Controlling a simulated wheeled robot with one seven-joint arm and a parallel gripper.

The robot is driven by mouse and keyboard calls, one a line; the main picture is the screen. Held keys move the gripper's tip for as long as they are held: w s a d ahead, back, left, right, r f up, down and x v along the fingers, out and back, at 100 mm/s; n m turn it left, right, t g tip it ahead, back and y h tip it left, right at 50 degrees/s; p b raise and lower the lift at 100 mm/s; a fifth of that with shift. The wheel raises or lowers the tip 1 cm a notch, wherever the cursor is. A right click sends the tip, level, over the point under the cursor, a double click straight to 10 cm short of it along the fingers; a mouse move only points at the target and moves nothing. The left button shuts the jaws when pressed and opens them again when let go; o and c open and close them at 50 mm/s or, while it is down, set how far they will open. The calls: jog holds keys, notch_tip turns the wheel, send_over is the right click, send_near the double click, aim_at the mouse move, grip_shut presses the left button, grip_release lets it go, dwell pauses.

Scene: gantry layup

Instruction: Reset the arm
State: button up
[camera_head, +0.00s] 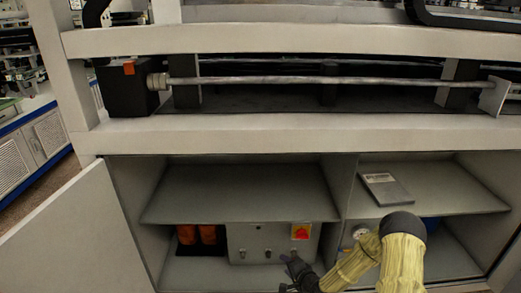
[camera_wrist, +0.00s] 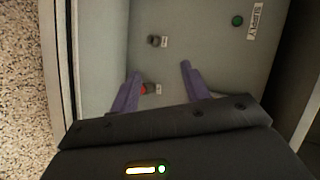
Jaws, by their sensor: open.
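My arm reaches in from the lower right of the head view, and my gripper (camera_head: 297,272) is in front of the grey control box (camera_head: 262,237) in the open cabinet. In the wrist view the two purple fingers of my gripper (camera_wrist: 160,72) are apart and point at the grey panel (camera_wrist: 200,40). A small switch with a red part (camera_wrist: 146,88) shows between them, close to the left finger. I cannot tell whether a finger touches it. Another switch (camera_wrist: 155,41) sits beyond the fingertips, and a green round button or lamp (camera_wrist: 237,20) is beside a "SUPPLY" label.
The open cabinet door (camera_head: 75,235) stands at left. Orange cylinders (camera_head: 197,234) stand left of the control box. A shelf (camera_head: 240,192) is above it, and a flat grey item (camera_head: 385,189) lies on the right shelf. A divider (camera_head: 338,190) separates the bays.

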jog(key=s+d+r+n+g+h+p, duration=0.1)
jog(key=s+d+r+n+g+h, duration=0.25)
jog(key=r, duration=0.55)
jog(key=s+d+r+n+g+h+p, duration=0.1)
jog(key=s+r+n+g+p, duration=0.1)
jog(key=s+r+n, duration=0.45)
jog(key=s+d+r+n+g+h+p, duration=0.1)
jog(key=s+r+g+p, duration=0.15)
jog(key=s+r, duration=1.35)
notch_tip(320, 180, up, 37)
jog(key=p, duration=3.7)
jog(key=shift+w+r, duration=0.15)
jog(key=shift+r, duration=0.05)
jog(key=shift+f, duration=0.1)
